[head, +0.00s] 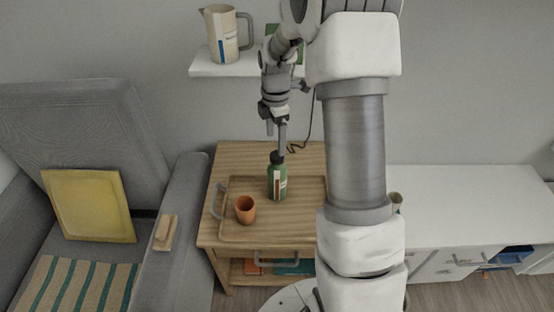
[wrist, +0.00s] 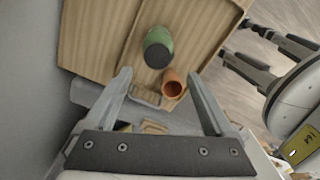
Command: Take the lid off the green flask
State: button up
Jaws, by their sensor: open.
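The green flask (head: 277,184) stands upright on a wooden tray (head: 310,222) on the small wooden table (head: 264,154). Its dark lid (head: 277,158) is on top. The wrist view shows the flask (wrist: 160,36) from above, with the lid (wrist: 158,56) towards me. My gripper (head: 276,134) points down over the lid in the head view. In the wrist view my gripper (wrist: 159,76) has its fingers spread with nothing between them, and the flask lies beyond the fingertips.
An orange cup (head: 245,209) stands on the tray, left of and nearer than the flask. A wall shelf (head: 213,69) with a jug (head: 222,35) is behind. A grey armchair (head: 183,215) is left. A white desk (head: 470,205) is right.

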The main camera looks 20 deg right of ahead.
aim_at(277, 157)
jog(key=shift+w+d+f+b, duration=0.15)
jog(key=shift+f+b, duration=0.2)
jog(key=shift+f, duration=1.2)
jog(key=shift+w+d+f+b, duration=0.15)
jog(key=shift+f+b, duration=0.2)
jog(key=shift+f, duration=1.15)
jog(key=shift+c, duration=0.2)
grip_shut()
jog(key=shift+r, duration=0.15)
